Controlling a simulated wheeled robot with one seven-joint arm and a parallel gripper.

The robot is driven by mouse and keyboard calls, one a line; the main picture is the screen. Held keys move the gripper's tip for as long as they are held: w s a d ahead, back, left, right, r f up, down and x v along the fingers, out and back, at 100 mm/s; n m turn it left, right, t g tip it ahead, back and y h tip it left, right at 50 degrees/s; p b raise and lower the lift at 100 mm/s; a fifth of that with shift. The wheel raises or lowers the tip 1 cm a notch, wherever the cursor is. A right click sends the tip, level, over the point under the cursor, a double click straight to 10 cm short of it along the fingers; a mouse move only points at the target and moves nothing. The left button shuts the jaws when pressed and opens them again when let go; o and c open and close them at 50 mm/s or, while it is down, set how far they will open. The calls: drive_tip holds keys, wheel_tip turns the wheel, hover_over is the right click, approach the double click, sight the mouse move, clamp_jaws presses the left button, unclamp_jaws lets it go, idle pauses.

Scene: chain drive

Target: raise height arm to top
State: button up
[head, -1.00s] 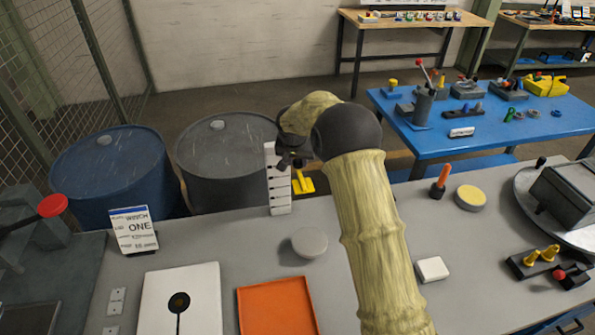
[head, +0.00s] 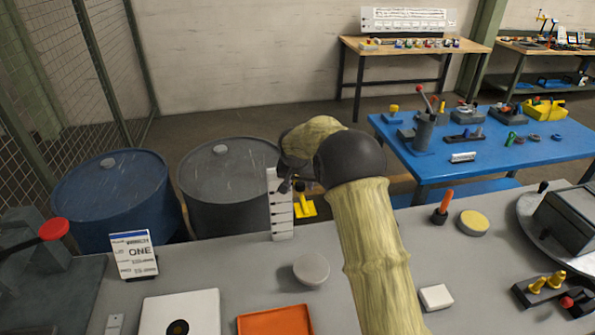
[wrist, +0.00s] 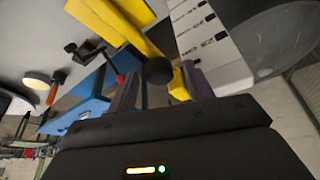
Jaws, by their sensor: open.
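The height arm's white upright scale (head: 281,222) with black marks stands at the back edge of the grey bench. Its yellow part (head: 304,207) shows to the right of the scale, partly hidden by my arm. In the wrist view the yellow arm (wrist: 112,24) runs diagonally to a black ball knob (wrist: 158,71), with the marked white scale (wrist: 212,45) beside it. My gripper (wrist: 161,88) is open, with one finger on each side of the knob in the picture; I cannot tell if they touch it. In the head view my gripper (head: 288,182) is dark and partly hidden at the scale.
A blue drum (head: 115,200) and a grey drum (head: 228,185) stand behind the bench. A sign (head: 134,256), a round grey disc (head: 311,269) and an orange tray (head: 275,322) are on the bench. A blue table (head: 480,150) with several devices stands back right.

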drive_tip(key=b+v, duration=0.3)
drive_tip(key=v, duration=1.4)
drive_tip(key=shift+b, duration=0.35)
drive_tip(key=s+d+f, duration=0.5)
drive_tip(key=s, duration=0.5)
drive_tip(key=s+d+f+n+g, duration=0.1)
drive_tip(key=s+d+f, duration=0.4)
drive_tip(key=s, duration=0.4)
drive_tip(key=s+d+f+n, duration=0.1)
drive_tip(key=s+d+f, duration=0.4)
drive_tip(key=s, duration=0.5)
drive_tip(key=shift+s+d+f+g+y, duration=0.3)
drive_tip(key=shift+d+f+g+y, duration=0.1)
drive_tip(key=shift+f, duration=0.1)
